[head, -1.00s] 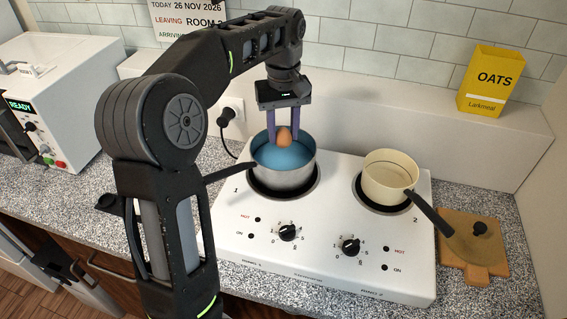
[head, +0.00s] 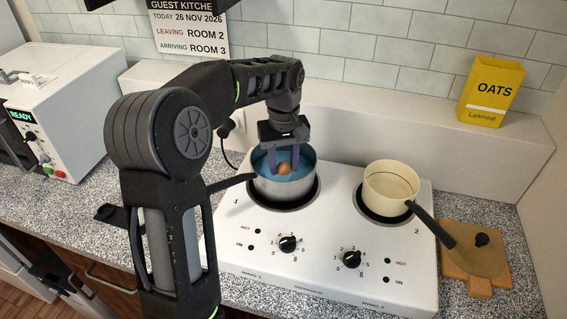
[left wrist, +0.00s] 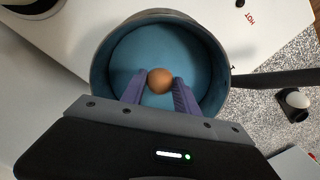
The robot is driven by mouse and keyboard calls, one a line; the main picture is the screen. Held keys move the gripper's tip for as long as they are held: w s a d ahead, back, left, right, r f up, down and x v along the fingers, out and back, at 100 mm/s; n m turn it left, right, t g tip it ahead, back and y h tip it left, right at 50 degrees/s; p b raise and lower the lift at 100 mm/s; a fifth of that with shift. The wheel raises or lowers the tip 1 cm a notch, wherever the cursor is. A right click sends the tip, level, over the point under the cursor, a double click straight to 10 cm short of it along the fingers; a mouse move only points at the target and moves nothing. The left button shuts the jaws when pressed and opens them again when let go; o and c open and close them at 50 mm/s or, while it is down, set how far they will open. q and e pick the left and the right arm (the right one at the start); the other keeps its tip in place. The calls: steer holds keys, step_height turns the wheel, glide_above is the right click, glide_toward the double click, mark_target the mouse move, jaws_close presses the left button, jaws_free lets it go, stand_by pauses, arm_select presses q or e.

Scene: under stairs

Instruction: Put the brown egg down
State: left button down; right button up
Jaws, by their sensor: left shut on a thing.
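The brown egg (head: 284,168) is between the fingers of my left gripper (head: 283,163), which is shut on it. In the left wrist view the egg (left wrist: 160,80) sits between the purple fingertips (left wrist: 157,86). Egg and fingertips are inside the steel saucepan with a blue inside (head: 287,186), which stands on the left hotplate. In the left wrist view the blue inside of the pan (left wrist: 125,58) surrounds them. I cannot tell whether the egg touches the bottom. My right gripper is not clearly in view.
A cream saucepan (head: 390,190) stands on the right hotplate of the white hob (head: 320,230). A wooden board (head: 475,265) lies to the right. A yellow oats box (head: 490,92) stands on the back ledge. In the left wrist view a white egg (left wrist: 297,99) sits in a dark holder.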

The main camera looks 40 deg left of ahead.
mark_target(283, 163)
arm_select(q)
steer(key=shift+f, duration=0.25)
steer(key=c, duration=0.9)
jaws_free()
steer(key=shift+r, duration=0.1)
step_height(283, 163, up, 8)
steer(key=shift+f+p, duration=0.1)
steer(key=shift+p, duration=0.2)
steer(key=shift+s, duration=0.1)
